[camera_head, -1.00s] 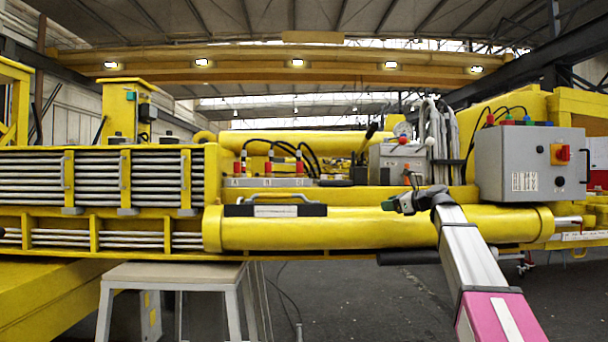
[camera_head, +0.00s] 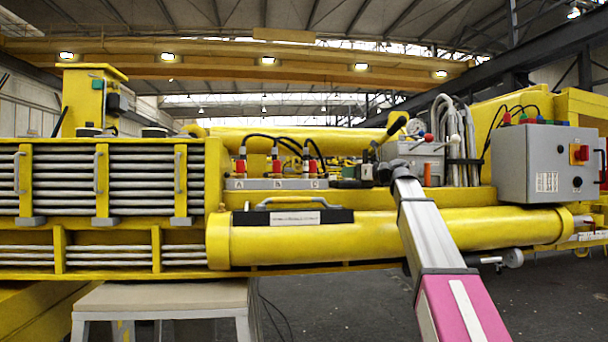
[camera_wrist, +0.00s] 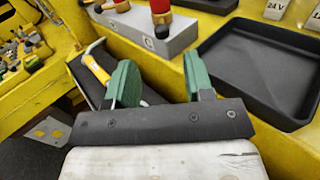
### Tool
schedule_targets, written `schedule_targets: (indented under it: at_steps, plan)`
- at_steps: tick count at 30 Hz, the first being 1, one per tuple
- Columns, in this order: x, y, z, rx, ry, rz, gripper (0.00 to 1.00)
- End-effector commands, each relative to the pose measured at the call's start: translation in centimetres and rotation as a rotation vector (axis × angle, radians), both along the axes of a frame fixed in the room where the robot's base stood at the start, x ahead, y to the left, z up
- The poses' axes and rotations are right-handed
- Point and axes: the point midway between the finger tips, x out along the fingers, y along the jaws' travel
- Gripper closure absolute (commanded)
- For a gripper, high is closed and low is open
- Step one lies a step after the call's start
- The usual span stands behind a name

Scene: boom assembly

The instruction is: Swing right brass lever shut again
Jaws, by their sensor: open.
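My gripper (camera_wrist: 160,75) has two green fingers, spread apart with nothing between them, in the wrist view. In the head view it is hidden behind my own arm. A cluster of small brass-coloured fittings (camera_wrist: 22,48) lies at the upper left edge of the wrist view, left of my gripper and apart from it. I cannot make out which of them, if any, is the right brass lever, or whether it is open or shut.
A grey block (camera_wrist: 150,38) with red connectors stands beyond the fingers. A black tray (camera_wrist: 262,68) is at the right. A grey control box (camera_head: 540,165) stands right of my arm.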

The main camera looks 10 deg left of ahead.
Motion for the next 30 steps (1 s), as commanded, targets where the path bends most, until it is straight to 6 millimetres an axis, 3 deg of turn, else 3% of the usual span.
schedule_targets:
  at_steps: [7,21,30]
  plan:
    - [0.5,1.0,0.0,0.000,0.000,0.001,0.52]
    - [4.1,7.8,0.0,-0.001,0.000,0.001,0.52]
    - [4.9,9.6,0.0,0.000,-0.001,0.000,0.52]
